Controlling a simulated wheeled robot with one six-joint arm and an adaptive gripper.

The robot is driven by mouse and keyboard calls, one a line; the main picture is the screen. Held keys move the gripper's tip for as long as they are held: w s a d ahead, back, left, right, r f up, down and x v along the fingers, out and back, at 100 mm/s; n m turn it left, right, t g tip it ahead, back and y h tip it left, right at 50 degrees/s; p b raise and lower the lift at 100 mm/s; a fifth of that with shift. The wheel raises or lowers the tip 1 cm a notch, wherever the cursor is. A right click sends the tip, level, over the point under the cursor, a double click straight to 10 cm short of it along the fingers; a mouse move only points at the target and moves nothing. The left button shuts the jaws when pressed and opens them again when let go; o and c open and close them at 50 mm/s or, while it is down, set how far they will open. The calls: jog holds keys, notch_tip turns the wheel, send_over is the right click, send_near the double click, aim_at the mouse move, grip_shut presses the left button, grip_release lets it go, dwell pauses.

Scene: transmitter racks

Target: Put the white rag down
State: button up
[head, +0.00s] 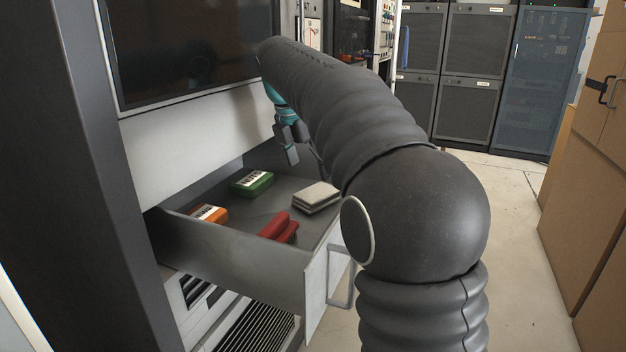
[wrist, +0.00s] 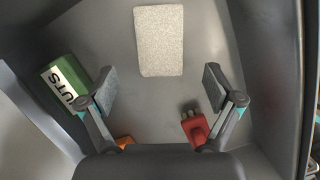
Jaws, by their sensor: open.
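The white rag (head: 317,196) is a folded, pale grey-white pad lying flat on the floor of the open drawer (head: 235,258), toward its right side. In the wrist view the rag (wrist: 159,40) is a speckled pale rectangle beyond my fingertips. My gripper (head: 290,150) hangs above the drawer, partly hidden behind my arm. In the wrist view my gripper (wrist: 160,82) has its two fingers spread wide with nothing between them. The rag is apart from both fingers.
The drawer also holds a green box (head: 251,182) labelled NUTS, an orange box (head: 208,214) and a red object (head: 279,227). The drawer walls surround them. A dark screen (head: 190,50) is above. Brown cabinets (head: 590,190) stand at the right, with clear floor before them.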

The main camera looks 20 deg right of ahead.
jog(key=v, duration=0.5)
jog(key=shift+r, duration=0.2)
